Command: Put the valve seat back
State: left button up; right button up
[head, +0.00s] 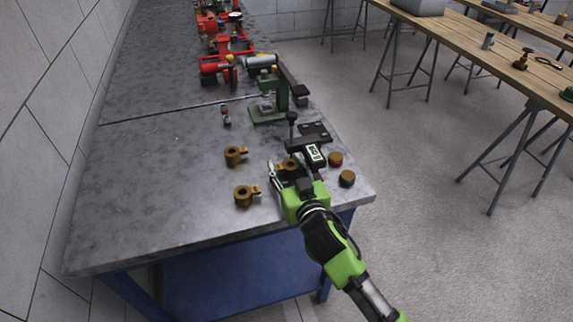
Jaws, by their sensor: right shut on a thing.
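My right gripper (290,168) reaches in from the lower right over the near end of the grey bench (160,180). It is shut on a brass-coloured part (288,165), partly hidden by the fingers. Two similar brass ring-shaped parts with side tabs stand to its left, an upper one (235,154) and a lower one (245,195). I cannot tell from this view which brass part is the valve seat. My left gripper is not in view.
Red pump parts (215,65) lie farther back. The bench's left side is clear.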

jog(key=shift+f, duration=0.25)
jog(key=o, duration=1.5)
jog(key=shift+c, duration=0.2)
